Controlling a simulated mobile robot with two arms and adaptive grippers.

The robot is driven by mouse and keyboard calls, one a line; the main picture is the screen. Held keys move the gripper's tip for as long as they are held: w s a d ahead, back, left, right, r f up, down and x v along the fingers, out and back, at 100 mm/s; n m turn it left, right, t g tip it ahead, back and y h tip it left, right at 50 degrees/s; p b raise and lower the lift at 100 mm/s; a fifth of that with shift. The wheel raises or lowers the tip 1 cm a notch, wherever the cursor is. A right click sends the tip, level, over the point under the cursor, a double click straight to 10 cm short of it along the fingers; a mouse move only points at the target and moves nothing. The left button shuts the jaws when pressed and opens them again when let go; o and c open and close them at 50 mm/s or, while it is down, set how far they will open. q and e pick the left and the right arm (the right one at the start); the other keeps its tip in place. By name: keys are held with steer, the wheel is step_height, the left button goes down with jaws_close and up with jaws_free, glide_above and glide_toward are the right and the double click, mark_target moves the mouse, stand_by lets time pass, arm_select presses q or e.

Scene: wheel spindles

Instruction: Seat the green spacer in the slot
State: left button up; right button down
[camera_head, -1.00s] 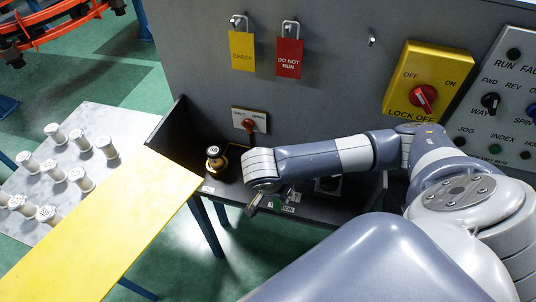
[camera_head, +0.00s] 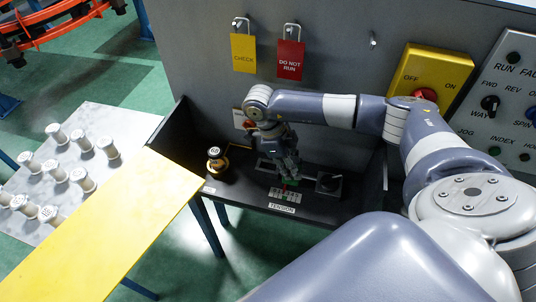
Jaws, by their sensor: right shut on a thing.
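My right gripper (camera_head: 289,178) points down over the dark shelf of the machine. It is shut on the green spacer (camera_head: 290,183), of which only a small part shows below the fingers. Just in front of the spacer is a small marked plate (camera_head: 285,196), with the TENSION label (camera_head: 281,208) on the shelf's front edge. The slot itself is hard to make out, and I cannot tell whether the spacer touches it. My left gripper is not in view.
A black-and-brass knob (camera_head: 215,158) stands at the shelf's left end. The grey panel (camera_head: 340,60) rises behind. A yellow board (camera_head: 120,225) and a table of several white spools (camera_head: 80,130) are at left.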

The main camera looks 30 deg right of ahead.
steer(key=w+f+b, duration=0.1)
steer(key=w+b, duration=0.1)
steer(key=w, duration=0.1)
steer(key=w+a+f+b, duration=0.1)
steer(key=w+b, duration=0.1)
steer(key=w, duration=0.1)
steer(key=w+f+b, duration=0.1)
steer(key=w+b, duration=0.2)
steer(key=shift+w+a+f, duration=0.15)
steer(key=shift+a+f, duration=0.2)
steer(key=shift+r, duration=0.1)
steer(key=c, duration=1.5)
jaws_free()
steer(key=v, duration=1.2)
